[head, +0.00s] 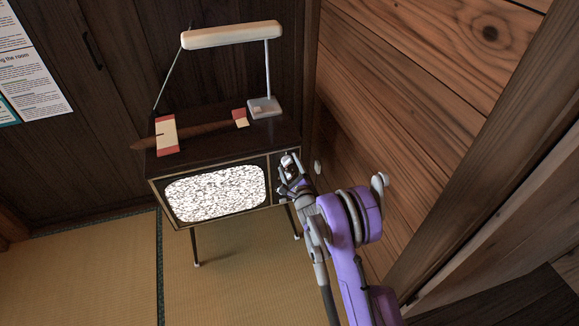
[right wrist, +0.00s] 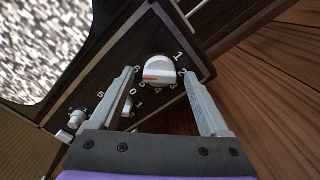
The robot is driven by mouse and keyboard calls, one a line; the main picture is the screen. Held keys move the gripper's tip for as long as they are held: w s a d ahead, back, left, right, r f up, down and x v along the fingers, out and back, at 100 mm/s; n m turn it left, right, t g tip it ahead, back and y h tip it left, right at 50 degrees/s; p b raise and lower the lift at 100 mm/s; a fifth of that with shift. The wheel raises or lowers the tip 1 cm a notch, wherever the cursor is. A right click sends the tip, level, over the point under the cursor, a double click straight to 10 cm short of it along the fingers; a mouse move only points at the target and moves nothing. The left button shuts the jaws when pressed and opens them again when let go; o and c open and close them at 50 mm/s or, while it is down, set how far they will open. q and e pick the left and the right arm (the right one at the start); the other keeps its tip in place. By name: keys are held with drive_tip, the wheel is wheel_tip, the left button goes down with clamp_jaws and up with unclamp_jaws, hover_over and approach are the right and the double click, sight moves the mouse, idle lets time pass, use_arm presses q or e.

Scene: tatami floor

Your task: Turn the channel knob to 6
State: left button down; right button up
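A dark wooden television (head: 160,190) on thin legs shows static on its screen (head: 215,193). In the right wrist view its panel holds a white knob (right wrist: 160,68) with a red mark on its left side and printed digits around it; 1 and 2 are readable at its right. My right gripper (head: 288,165) is at the panel's right side. In the right wrist view my right gripper (right wrist: 159,76) is open, its fingers either side of the white knob with visible gaps. Contact is not visible. My left gripper is not in view.
Smaller knobs (right wrist: 75,120) sit lower on the panel, one partly behind the left finger. A white lamp (head: 232,35) and a brown stick-like object (head: 200,127) are on the television. A wooden wall (head: 430,110) stands close at right. Tatami floor (head: 90,280) is clear at left.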

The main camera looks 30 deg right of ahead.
drive_tip(key=shift+s, duration=0.1)
drive_tip(key=v, duration=1)
drive_tip(key=shift+s, duration=0.3)
